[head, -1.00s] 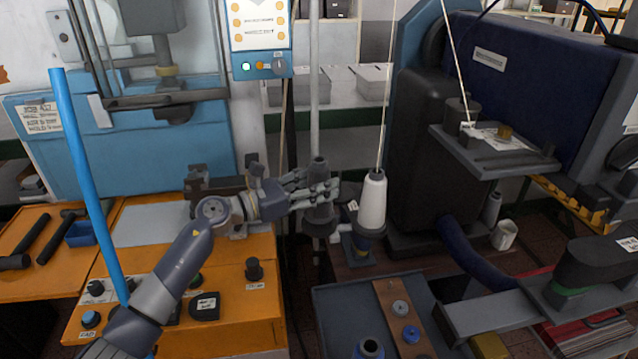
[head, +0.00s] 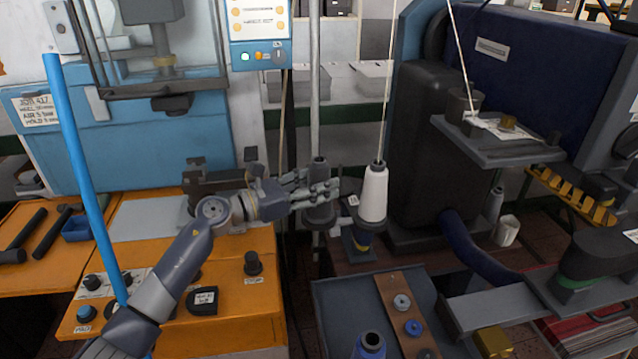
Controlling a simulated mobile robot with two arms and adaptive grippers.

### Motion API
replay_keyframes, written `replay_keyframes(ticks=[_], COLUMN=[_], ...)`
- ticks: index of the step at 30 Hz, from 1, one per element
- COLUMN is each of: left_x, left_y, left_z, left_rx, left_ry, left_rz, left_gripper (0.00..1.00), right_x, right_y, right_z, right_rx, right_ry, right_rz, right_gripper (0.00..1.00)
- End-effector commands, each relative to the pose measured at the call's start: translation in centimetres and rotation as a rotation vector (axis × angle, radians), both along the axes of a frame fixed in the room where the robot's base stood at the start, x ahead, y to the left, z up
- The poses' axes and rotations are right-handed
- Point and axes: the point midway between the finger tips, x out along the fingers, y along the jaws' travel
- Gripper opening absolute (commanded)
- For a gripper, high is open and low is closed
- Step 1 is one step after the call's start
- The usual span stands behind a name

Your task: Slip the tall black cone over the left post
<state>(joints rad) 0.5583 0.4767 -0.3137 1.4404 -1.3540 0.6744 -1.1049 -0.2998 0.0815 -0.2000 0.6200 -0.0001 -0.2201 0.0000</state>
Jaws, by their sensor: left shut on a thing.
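The tall black cone (head: 320,212) stands upright in the head view, left of the white thread cone (head: 373,193). My left gripper (head: 318,192) reaches in from the left, with its fingers shut around the cone's upper part. The cone's narrow top shows above the fingers and its wide base below them. A tall grey pole (head: 315,80) rises in line with the cone's top. I cannot tell whether it passes through the cone or stands behind it. The lower end of the left post is hidden or too dark to make out. My right gripper is not in view.
The white thread cone sits close on the right, its thread running up. A grey tray (head: 345,293) with spools is in front. An orange workbench (head: 240,290) is on the left, a dark machine body (head: 430,140) on the right. A blue rod (head: 80,170) stands at left.

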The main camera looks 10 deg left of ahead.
Motion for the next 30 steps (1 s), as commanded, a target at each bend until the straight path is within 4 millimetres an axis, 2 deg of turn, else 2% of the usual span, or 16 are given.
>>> replay_keyframes(ticks=[1,3,16,20,30], left_x=[0.0,0.0,-0.3,-1.5,-6.3], left_y=[0.0,0.0,0.4,1.8,7.0], left_z=[0.1,0.1,-0.1,-0.2,-0.1], left_rx=[-0.001,-0.001,0.001,0.002,0.003], left_ry=[-0.002,-0.002,0.001,0.002,0.001], left_rz=[0.0,0.0,0.001,0.002,0.001], left_gripper=[0.52,0.68,0.68,0.68,0.68], right_x=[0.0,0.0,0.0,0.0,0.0], right_y=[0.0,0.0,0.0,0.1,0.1], right_z=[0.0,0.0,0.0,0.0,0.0], right_rx=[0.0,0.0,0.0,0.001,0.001], right_ry=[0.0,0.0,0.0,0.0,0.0], right_rz=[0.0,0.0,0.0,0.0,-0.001], right_gripper=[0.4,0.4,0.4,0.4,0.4])
